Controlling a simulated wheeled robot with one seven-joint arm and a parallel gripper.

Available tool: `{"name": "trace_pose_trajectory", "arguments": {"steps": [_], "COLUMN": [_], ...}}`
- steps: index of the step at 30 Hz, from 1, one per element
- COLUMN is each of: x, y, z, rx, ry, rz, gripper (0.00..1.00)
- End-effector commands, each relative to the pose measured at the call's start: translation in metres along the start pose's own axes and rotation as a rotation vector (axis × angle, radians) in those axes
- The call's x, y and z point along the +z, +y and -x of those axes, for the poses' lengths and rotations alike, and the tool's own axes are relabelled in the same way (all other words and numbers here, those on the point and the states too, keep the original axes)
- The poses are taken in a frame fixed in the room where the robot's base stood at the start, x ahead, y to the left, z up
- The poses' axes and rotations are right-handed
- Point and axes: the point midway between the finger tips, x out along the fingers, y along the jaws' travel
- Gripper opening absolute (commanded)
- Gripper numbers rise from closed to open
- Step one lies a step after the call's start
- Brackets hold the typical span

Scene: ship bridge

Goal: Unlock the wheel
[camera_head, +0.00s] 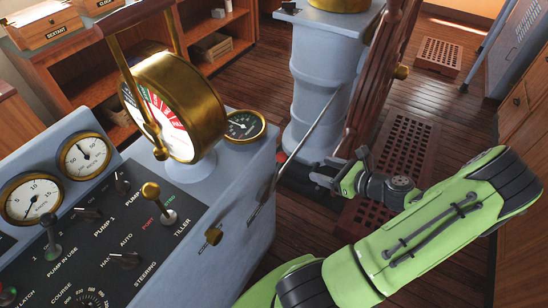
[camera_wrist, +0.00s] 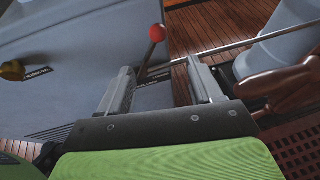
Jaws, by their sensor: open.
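A lever with a red ball knob (camera_wrist: 157,33) stands out from the console's side in the wrist view, above a small dark label. In the head view its red knob (camera_head: 281,157) is small, at the console's right edge. My gripper (camera_head: 318,172) is open and empty, beside the console and left of the wheel's lower part. In the wrist view the lever's lower shaft shows between my two fingers (camera_wrist: 163,86), nearer the left one; contact cannot be told. The wooden wheel (camera_head: 373,75) stands upright by the grey pedestal (camera_head: 320,90); its spokes (camera_wrist: 285,85) show at right in the wrist view.
A thin metal rod (camera_head: 318,119) slants between console and pedestal. The console top (camera_head: 130,250) bears gauges and levers. A wooden floor grating (camera_head: 395,150) lies right of the wheel.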

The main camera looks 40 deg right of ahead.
Motion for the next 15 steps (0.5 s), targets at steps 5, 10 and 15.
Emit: {"name": "trace_pose_trajectory", "arguments": {"steps": [5,10,15], "x": [0.000,-0.001,-0.001], "y": [0.003,0.003,0.003], "z": [-0.035,-0.079,-0.121], "rx": [0.011,0.011,0.011], "ry": [0.000,0.001,0.002], "rz": [0.006,0.008,0.008], "gripper": [0.65,0.65,0.65]}}
